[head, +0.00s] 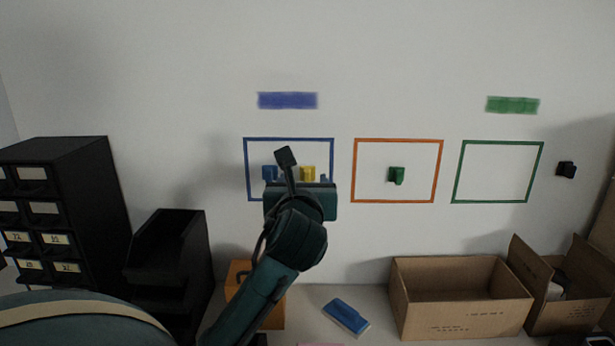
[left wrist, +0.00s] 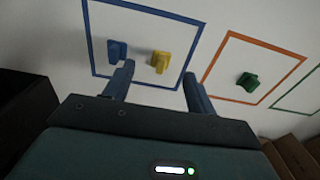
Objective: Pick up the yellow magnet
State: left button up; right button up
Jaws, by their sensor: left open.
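The yellow magnet (head: 308,173) is on the white wall inside the blue frame (head: 290,139). It also shows in the left wrist view (left wrist: 160,61), between and beyond the two fingers of my left gripper (left wrist: 158,90). My left gripper, also in the head view (head: 301,181), is open and empty, with its fingers pointing at the wall. A blue magnet (left wrist: 117,51) is just left of the yellow one, outside the gap between the fingers. In the head view the gripper hides the lower part of the blue frame. My right gripper is not in view.
A green magnet (head: 397,175) is inside the orange frame (head: 399,141). The green frame (head: 500,142) is empty, and a black piece (head: 566,170) is right of it. Below stand cartons (head: 456,300), a blue eraser-like block (head: 346,316) and black drawers (head: 62,200).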

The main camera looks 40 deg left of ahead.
aim_at(307, 172)
pick_arm(q)
jog(key=x, duration=0.5)
jog(key=p+x, duration=0.1)
jog(key=x, duration=0.1)
jog(key=shift+w+f, duration=0.3)
jog(key=shift+d, duration=0.1)
jog(key=shift+c, duration=0.2)
jog(key=c, duration=1)
jog(key=shift+r, duration=0.15)
